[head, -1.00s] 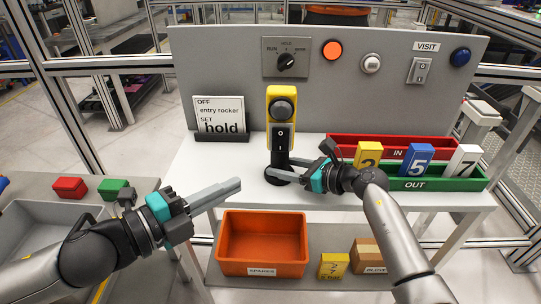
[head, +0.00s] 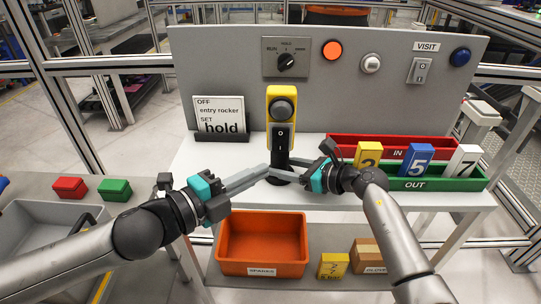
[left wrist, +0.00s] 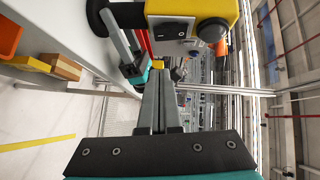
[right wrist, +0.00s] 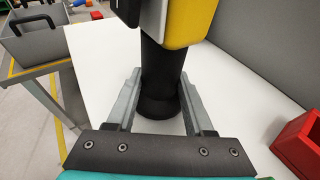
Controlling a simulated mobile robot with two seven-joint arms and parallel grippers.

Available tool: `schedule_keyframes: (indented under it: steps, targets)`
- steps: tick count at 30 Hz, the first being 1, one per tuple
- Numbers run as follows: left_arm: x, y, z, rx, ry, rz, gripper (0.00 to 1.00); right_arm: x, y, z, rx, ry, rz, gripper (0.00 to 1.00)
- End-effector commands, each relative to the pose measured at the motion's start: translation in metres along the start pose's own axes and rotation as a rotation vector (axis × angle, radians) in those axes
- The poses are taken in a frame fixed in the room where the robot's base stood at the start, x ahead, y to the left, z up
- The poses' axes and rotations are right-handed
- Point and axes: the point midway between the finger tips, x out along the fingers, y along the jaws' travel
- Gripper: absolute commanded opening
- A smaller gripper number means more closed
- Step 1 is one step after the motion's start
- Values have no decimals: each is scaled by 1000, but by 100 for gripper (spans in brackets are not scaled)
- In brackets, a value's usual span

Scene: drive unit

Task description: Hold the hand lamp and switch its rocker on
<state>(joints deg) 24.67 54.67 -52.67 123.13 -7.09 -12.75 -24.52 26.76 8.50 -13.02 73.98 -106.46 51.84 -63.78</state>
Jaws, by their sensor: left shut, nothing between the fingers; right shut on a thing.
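The hand lamp (head: 291,94) is yellow with a round dark lens and stands upright on the table. Its black rocker (head: 281,137), marked 0 and I, faces me below the lens; which side is pressed I cannot tell. The rocker also shows in the left wrist view (left wrist: 170,30). My right gripper (head: 284,169) is shut on the lamp's black handle; its fingers lie on both sides of the handle (right wrist: 160,75) in the right wrist view. My left gripper (head: 267,170) is shut and empty, its tips in front of the handle, below the rocker.
Behind stands a grey panel (head: 220,65) with a knob, buttons and a switch. A sign (head: 219,114) stands left of the lamp. Red (head: 400,143) and green (head: 455,184) trays with numbered blocks lie to the right. An orange bin (head: 262,240) sits below the table.

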Motion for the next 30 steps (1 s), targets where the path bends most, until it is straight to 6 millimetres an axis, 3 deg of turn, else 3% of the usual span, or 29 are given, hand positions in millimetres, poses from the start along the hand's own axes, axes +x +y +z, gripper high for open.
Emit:
schedule_keyframes:
  steps: [6, 12, 30]
  targets:
    - [36, -2, -1, 2, 3, -3, 0, 0, 0, 0, 0, 1, 1, 21]
    - [53, -1, 17, 3, 0, 0, 0, 0, 0, -1, 1, 1, 1, 21]
    - [64, 0, 28, 1, 2, 1, 0, 0, 0, -1, 1, 1, 1, 21]
